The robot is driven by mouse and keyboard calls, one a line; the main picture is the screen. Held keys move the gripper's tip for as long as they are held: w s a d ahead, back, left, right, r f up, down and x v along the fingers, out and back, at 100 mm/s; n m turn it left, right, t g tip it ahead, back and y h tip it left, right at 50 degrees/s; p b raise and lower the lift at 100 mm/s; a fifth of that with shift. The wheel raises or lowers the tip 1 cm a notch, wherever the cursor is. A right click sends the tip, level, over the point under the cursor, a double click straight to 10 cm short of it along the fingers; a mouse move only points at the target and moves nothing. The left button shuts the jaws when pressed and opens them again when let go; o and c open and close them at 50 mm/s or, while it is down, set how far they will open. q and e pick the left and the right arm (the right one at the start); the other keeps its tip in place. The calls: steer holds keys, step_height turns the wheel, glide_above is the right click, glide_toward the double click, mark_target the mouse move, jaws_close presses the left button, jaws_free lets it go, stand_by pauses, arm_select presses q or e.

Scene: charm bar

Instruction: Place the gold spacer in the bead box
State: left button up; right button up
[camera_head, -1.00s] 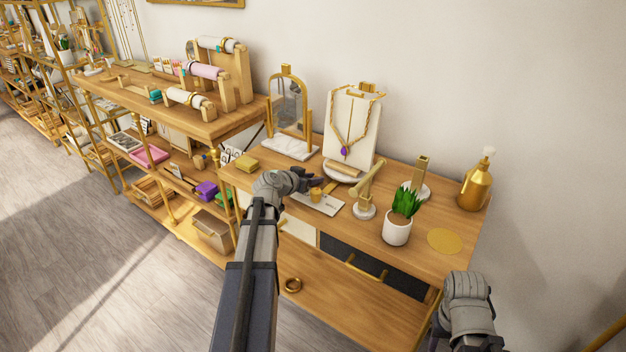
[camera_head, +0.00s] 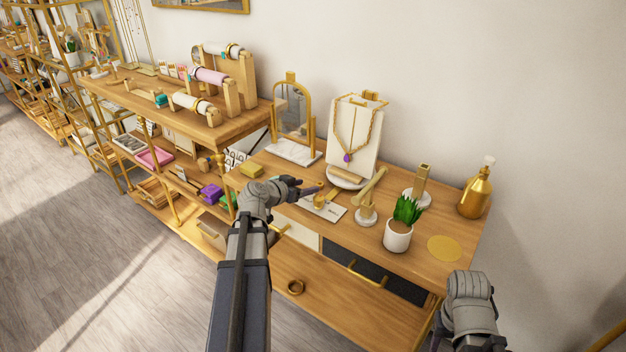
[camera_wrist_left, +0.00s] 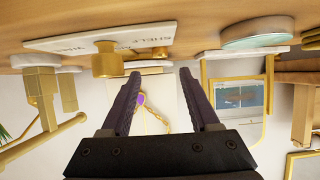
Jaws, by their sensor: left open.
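The gold spacer, a small gold cylinder (camera_head: 320,201), stands on a white card (camera_head: 334,210) on the desk. In the left wrist view the spacer (camera_wrist_left: 106,62) is left of the fingers, in front of the card (camera_wrist_left: 100,38). My left gripper (camera_head: 308,190) is over the desk beside the spacer, open. In the left wrist view nothing is between its fingers (camera_wrist_left: 158,75). My right arm shows at the lower right; its fingers are out of view.
Behind are a mirror (camera_head: 291,115) and a necklace stand (camera_head: 357,135). To the right are a gold T-stand (camera_head: 368,196), a potted plant (camera_head: 398,235), a gold disc (camera_head: 444,249) and a gold bottle (camera_head: 475,193). A shelf unit stands left.

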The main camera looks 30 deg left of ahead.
mark_target(321, 184)
arm_select(q)
steer(key=p+v, duration=0.1)
steer(key=v, duration=0.4)
steer(key=shift+s+p, duration=0.1)
steer(key=shift+p, duration=0.2)
steer(key=shift+c, duration=0.7)
steer(key=b+x, duration=0.2)
steer(key=x, duration=0.2)
steer(key=shift+a, duration=0.1)
steer(key=shift+c, duration=0.4)
steer(key=shift+w, duration=0.25)
steer(key=shift+w+f+b, duration=0.35)
steer(key=shift+w, duration=0.3)
steer(key=shift+w+f, duration=0.15)
steer(key=shift+w, duration=0.25)
steer(key=shift+w+f+b, duration=0.25)
steer(key=shift+b, duration=0.1)
steer(key=b+x, duration=0.2)
steer(key=x, duration=0.1)
steer(key=shift+w+f, duration=0.2)
steer(key=shift+f, duration=0.15)
steer(key=shift+w+d+f, duration=0.1)
steer(key=shift+w+d, duration=0.15)
steer(key=shift+w, duration=0.15)
arm_select(e)
step_height(321, 184, down, 3)
steer(key=shift+f, duration=0.1)
arm_select(q)
steer(key=shift+c, duration=0.3)
jaws_close()
